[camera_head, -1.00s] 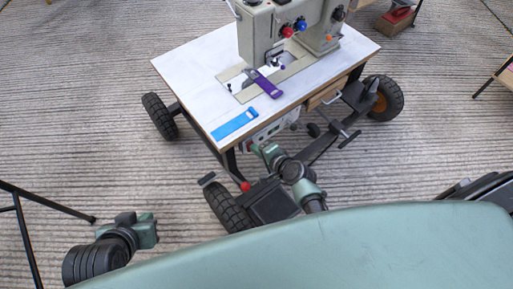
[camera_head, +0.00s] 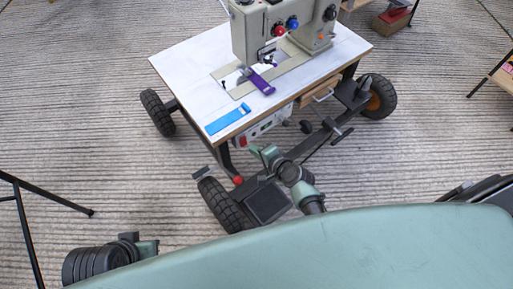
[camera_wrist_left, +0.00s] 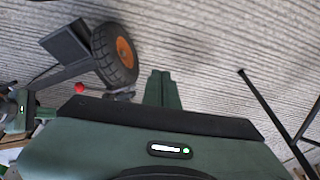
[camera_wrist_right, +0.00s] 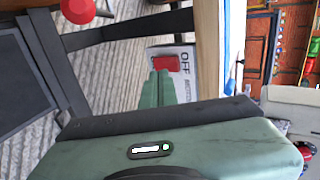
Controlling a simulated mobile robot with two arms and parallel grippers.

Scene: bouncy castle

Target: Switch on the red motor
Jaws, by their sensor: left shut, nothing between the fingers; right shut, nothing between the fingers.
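A white control box (camera_head: 268,127) with a red switch (camera_head: 243,142) hangs under the front edge of the sewing table. In the right wrist view the red switch (camera_wrist_right: 165,63) shows on a white plate beside the printed word OFF. My right gripper (camera_head: 257,153) is shut and empty, just below and in front of the box. In the right wrist view its closed fingertips (camera_wrist_right: 158,75) lie near the switch and partly overlap the plate; I cannot tell if they touch it. My left gripper (camera_head: 150,247) is shut and empty, low at the left over the floor; its fingers (camera_wrist_left: 160,85) point at bare ground.
The wheeled table (camera_head: 180,70) carries a sewing machine (camera_head: 265,30), a blue strap (camera_head: 228,119) and a purple strap (camera_head: 262,82). A red knob (camera_head: 238,181) and black tyre (camera_head: 222,205) stand near my right arm. A black stand leg (camera_head: 45,195) is at the left.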

